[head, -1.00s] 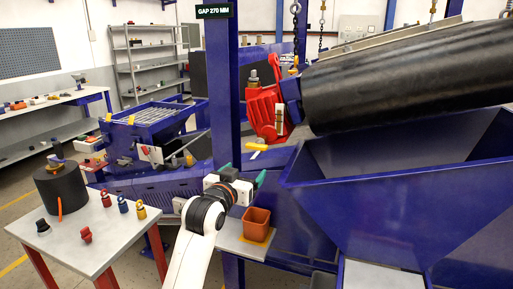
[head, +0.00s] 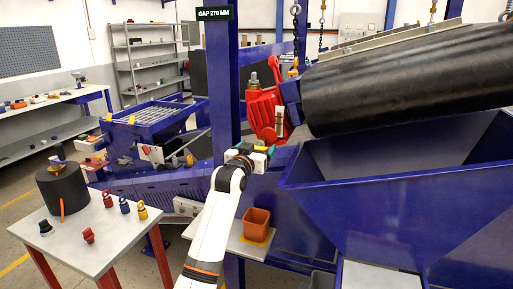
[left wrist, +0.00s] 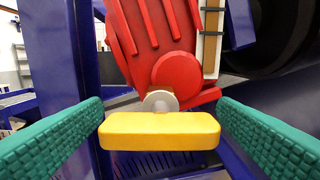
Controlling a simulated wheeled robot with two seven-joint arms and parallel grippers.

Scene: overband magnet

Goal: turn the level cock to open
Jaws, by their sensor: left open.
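The level cock's yellow handle (left wrist: 160,131) lies level in the left wrist view, in front of a pale round hub (left wrist: 160,101) on the red gear housing (left wrist: 170,70). In the head view only a bit of the yellow handle (head: 260,148) shows behind my gripper. My left gripper (head: 254,152) is open. Its green-padded fingers stand on either side of the handle in the left wrist view (left wrist: 161,112), with a small gap at each end. I cannot tell how deep the handle sits between them. My right gripper is not in view.
A blue post (head: 224,90) stands just left of the gripper. A blue hopper (head: 400,200) and black drum (head: 410,85) are at the right. A table (head: 110,235) with small coloured parts is at the left.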

